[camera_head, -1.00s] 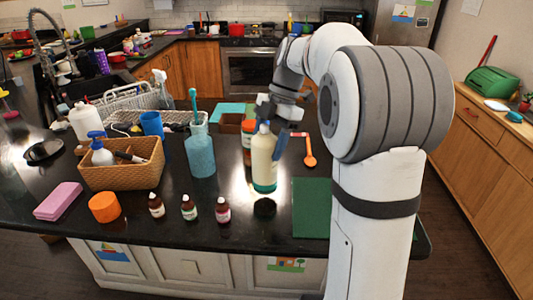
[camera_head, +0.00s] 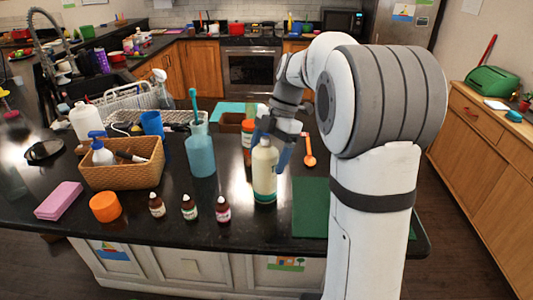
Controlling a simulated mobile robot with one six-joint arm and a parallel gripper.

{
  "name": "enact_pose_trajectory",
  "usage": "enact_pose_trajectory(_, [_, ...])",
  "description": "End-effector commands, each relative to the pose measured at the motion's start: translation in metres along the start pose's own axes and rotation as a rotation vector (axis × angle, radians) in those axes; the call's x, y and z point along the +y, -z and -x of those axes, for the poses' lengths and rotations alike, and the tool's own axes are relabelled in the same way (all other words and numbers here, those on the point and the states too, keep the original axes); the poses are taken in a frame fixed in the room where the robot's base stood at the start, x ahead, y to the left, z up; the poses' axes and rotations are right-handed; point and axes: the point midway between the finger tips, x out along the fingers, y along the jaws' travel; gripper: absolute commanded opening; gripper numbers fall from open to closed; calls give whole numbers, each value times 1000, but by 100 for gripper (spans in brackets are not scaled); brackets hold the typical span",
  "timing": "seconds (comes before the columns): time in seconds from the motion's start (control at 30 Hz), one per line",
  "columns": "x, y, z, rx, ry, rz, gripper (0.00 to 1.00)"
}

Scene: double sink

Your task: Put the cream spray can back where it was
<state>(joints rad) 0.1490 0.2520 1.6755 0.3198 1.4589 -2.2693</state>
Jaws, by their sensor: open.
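The cream spray can (camera_head: 264,173) stands upright on the dark counter, between the blue bottle and the green mat. My gripper (camera_head: 271,143) is at the can's upper part, reaching in from behind and above. I cannot tell whether either finger still touches the can.
A blue bottle (camera_head: 200,152) with a brush stands left of the can, and an orange-labelled bottle (camera_head: 247,143) stands close behind it. Several small dropper bottles stand front left. An orange spoon (camera_head: 309,152) and green mat (camera_head: 311,208) lie right.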

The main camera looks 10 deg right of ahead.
Motion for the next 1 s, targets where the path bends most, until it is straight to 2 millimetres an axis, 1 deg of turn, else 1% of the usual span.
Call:
enact_pose_trajectory(0.13, [0,0,1,0,0,0,81])
enact_pose_trajectory(0.27, [0,0,9,-2,-3,-1,81])
enact_pose_trajectory(0.37, [0,-1,26,-3,-4,-2,81])
enact_pose_trajectory(0.6, [0,-1,78,-3,-4,-1,81])
enact_pose_trajectory(0.7, [0,-1,96,-2,-3,-1,81])
enact_pose_trajectory(0.83, [0,0,112,-1,-2,-2,81])
enact_pose_trajectory(1.0, [0,0,122,-1,-1,-2,81])
